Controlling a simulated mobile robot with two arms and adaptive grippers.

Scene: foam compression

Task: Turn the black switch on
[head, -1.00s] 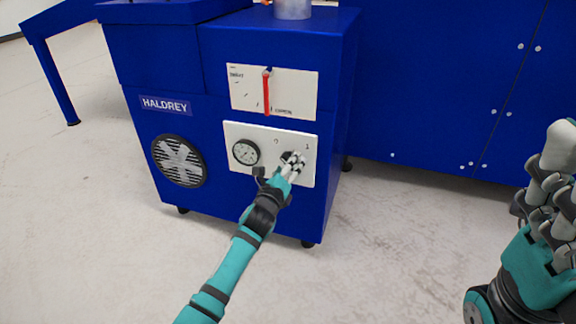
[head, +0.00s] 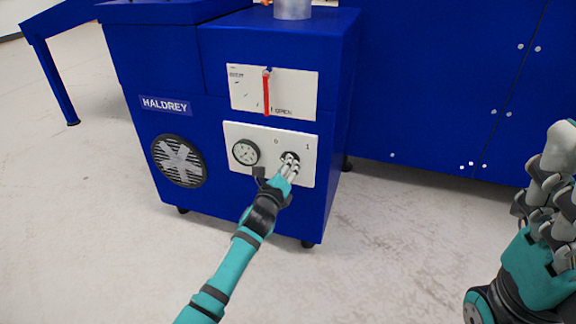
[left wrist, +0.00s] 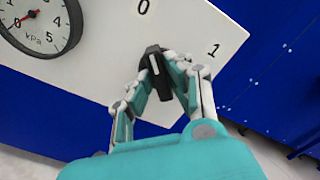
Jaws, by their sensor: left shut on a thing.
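The black switch (left wrist: 153,62) is a dark knob with a white line on the white lower panel (head: 233,130). In the left wrist view its white line points up toward the "0" mark, with the "1" mark to its upper right. My left gripper (head: 290,159) reaches the panel in the head view. My right gripper (head: 552,185) is at the right edge of the head view, away from the machine and partly cut off.
A round kPa gauge (head: 246,152) sits left of the switch. Above is another white panel (head: 300,92) with a red lever (head: 267,95). A round fan grille (head: 179,161) is on the blue machine (head: 230,207). The floor in front is clear.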

